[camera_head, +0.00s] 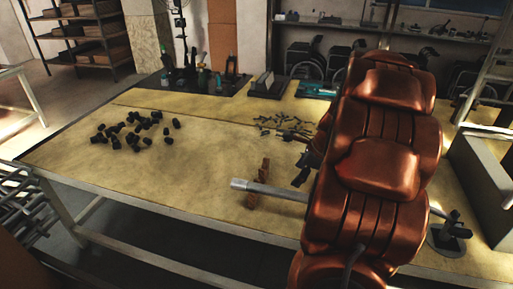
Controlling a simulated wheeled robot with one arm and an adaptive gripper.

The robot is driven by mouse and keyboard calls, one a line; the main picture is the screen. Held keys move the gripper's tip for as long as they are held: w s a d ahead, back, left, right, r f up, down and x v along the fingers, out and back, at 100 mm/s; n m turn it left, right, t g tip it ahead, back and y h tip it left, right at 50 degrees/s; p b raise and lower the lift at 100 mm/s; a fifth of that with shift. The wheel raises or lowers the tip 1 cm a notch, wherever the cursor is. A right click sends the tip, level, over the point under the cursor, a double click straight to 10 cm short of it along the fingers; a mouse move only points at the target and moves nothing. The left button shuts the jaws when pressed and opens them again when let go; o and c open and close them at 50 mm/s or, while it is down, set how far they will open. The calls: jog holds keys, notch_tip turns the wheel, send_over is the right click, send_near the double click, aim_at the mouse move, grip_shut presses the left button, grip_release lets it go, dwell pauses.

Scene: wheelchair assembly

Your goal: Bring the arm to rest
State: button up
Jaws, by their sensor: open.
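My copper-coloured arm (375,150) fills the right of the head view and stands in front of the workbench (190,180). My gripper (303,170) shows as dark fingers at the left edge of the arm, above the bench; most of it is hidden behind the arm. It is open, and I see nothing held in it. A silver tube (262,188) passes below the gripper, apart from it as far as I can tell, and runs behind the arm. A brown wooden block (264,170) stands by the tube.
Several black caps (135,132) lie scattered on the bench's left, and several dark screws (285,127) lie near its middle. Bottles and tools (195,75) stand at the back edge. A grey box (480,185) is at the right. The bench's front left is clear.

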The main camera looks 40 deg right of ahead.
jog(key=s+a+r+n+g+y, duration=0.1)
jog(key=s+a+r+n+g, duration=0.1)
jog(key=a+n, duration=0.75)
jog(key=s+a+r+n+g, duration=0.1)
jog(key=a+n, duration=0.4)
jog(key=a, duration=0.9)
jog(key=s+a+n+g+h, duration=0.1)
jog(key=s+a+n, duration=0.4)
jog(key=s+n, duration=0.2)
jog(key=s+a+n+g+h, duration=0.1)
jog(key=s+a+n+g, duration=0.1)
jog(key=s+a+n, duration=0.2)
jog(key=shift+s+a+r+n, duration=0.4)
jog(key=shift+s+n, duration=1.25)
jog(key=shift+s, duration=1)
